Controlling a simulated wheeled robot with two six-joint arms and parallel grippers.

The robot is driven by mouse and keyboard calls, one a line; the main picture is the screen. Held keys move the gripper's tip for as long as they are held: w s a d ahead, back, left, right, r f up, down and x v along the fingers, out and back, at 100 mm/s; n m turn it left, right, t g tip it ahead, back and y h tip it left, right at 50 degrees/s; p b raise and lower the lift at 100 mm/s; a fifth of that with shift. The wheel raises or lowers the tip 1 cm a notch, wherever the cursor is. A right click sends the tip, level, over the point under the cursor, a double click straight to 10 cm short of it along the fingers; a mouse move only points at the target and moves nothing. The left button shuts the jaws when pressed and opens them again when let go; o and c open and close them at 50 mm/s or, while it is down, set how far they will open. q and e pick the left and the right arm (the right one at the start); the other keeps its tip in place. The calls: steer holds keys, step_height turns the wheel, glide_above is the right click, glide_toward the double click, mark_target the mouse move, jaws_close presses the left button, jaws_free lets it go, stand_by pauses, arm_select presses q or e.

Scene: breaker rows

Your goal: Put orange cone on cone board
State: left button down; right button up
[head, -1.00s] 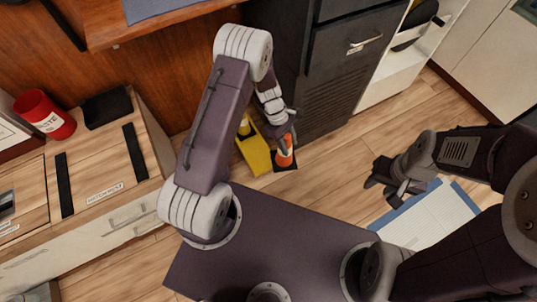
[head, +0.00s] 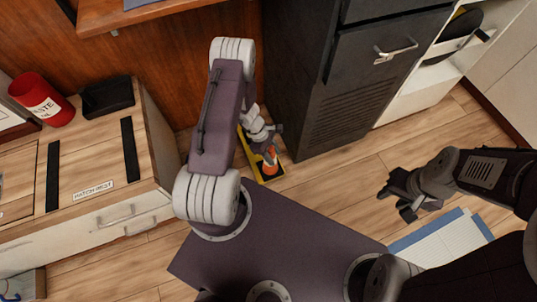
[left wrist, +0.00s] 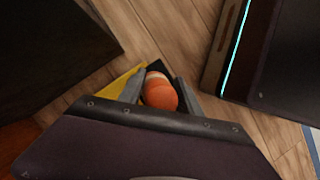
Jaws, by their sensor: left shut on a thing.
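The orange cone (head: 269,166), with a pale band and a dark base, is upright between the fingers of my left gripper (head: 267,146). In the left wrist view, the gripper (left wrist: 160,90) is shut on the cone (left wrist: 161,94). The yellow cone board (head: 271,181) is on the floor under and around the cone; its yellow edge also shows in the left wrist view (left wrist: 108,91). I cannot tell whether the cone's base touches the board. My right gripper (head: 394,202) is empty, with its fingers apart, above the floor on the right.
A dark cabinet (head: 350,110) stands just right of the board. A wooden-topped cabinet (head: 90,160) with a red bin (head: 42,102) and a black box (head: 107,98) is at left. A blue-edged white sheet (head: 445,245) lies on the floor at right. Wood floor (head: 335,185) is clear between.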

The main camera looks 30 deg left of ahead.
arm_select(q)
steer(key=w+a+f+b, duration=0.1)
steer(key=f, duration=0.1)
steer(key=w+a+f+b, duration=0.1)
steer(key=f+b, duration=0.1)
steer(key=f, duration=0.1)
steer(key=w+a+f+b, duration=0.1)
steer(key=w+f+b, duration=0.1)
steer(key=shift+a+f, duration=0.4)
steer(key=shift+r, duration=0.2)
steer(key=c, duration=0.8)
jaws_free()
steer(key=shift+c, duration=0.2)
